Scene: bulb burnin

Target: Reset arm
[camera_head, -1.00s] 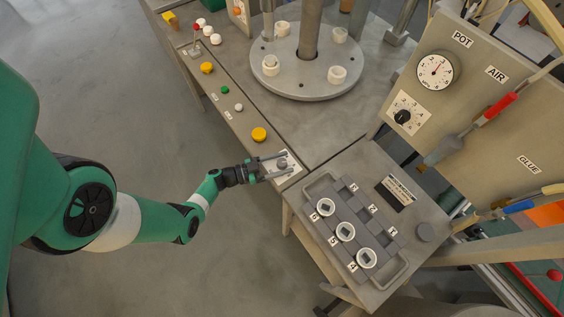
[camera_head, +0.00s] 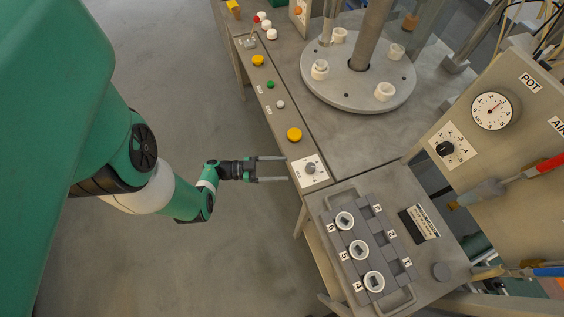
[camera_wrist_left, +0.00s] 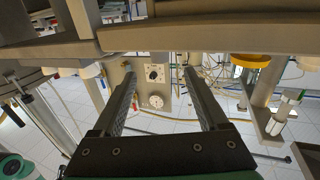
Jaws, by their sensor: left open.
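My left gripper (camera_head: 285,169) is open and empty. Its two parallel fingers point right, toward a grey knob (camera_head: 310,168) on a white dial plate at the front edge of the bench. The fingertips are at the plate's left side in the picture, apart from the knob. In the left wrist view the open fingers (camera_wrist_left: 159,72) have nothing between them, and bench edges run across the top. My right gripper is not in view.
A yellow button (camera_head: 294,135) and smaller buttons line the bench edge. A grey tray (camera_head: 333,191) with several numbered slots and round white-rimmed parts stands at the lower right. A round turntable (camera_head: 345,95) is behind. Open floor lies left of the bench.

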